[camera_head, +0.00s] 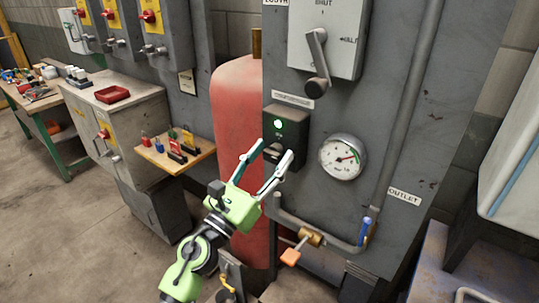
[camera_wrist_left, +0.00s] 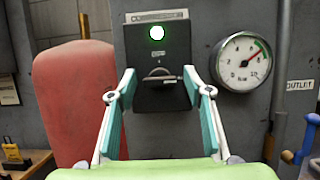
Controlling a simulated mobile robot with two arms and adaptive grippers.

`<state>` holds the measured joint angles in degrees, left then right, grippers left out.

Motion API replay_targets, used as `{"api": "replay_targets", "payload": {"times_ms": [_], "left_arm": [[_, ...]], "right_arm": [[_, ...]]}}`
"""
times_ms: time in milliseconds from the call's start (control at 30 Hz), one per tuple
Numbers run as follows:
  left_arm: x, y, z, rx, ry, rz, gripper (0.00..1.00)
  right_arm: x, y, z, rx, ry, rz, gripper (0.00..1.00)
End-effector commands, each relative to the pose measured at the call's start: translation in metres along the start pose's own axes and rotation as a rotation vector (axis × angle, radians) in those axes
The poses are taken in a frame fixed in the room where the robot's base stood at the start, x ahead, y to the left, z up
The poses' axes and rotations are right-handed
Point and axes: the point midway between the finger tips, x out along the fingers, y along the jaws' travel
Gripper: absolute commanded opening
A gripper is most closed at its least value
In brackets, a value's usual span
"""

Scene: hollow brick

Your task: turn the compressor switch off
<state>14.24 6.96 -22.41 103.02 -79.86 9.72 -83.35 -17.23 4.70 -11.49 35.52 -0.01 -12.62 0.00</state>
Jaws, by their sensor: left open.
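The compressor switch box (camera_head: 294,132) is a black box on the grey panel, with a lit green lamp (camera_head: 278,124) near its top. In the left wrist view the box (camera_wrist_left: 136,50) shows the lit lamp (camera_wrist_left: 156,33) above a small grey switch lever (camera_wrist_left: 160,76), which looks roughly level. My left gripper (camera_head: 275,150) is open and empty, just in front of the lower part of the box. In the left wrist view its fingers (camera_wrist_left: 160,84) stand to either side of the lever; I cannot tell whether they touch the box. My right gripper is not in view.
A pressure gauge (camera_head: 343,157) is right of the box, and a large lever switch (camera_head: 317,60) is above. A red tank (camera_head: 237,105) stands left. An outlet pipe with an orange-handled valve (camera_head: 291,257) lies below. A small wooden shelf (camera_head: 160,155) holds padlocks.

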Motion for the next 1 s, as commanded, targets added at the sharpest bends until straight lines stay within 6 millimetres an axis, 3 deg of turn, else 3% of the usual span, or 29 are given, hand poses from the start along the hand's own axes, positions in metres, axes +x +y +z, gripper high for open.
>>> {"api": "replay_targets", "payload": {"times_ms": [100, 267, 667, 1000], "left_arm": [[0.000, 0.000, 0.000, 0.000, 0.000, 0.000, 0.46], [0.000, 0.000, 0.000, 0.000, 0.000, 0.001, 0.07], [0.000, 0.000, 0.001, -0.045, 0.000, 0.020, 0.07], [0.001, -0.001, 0.004, -0.261, 0.000, 0.110, 0.07]], "right_arm": [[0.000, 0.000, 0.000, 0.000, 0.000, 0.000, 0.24], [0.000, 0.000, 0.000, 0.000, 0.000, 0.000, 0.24], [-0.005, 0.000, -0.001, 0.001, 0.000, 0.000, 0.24], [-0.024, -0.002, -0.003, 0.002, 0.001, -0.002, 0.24]]}}
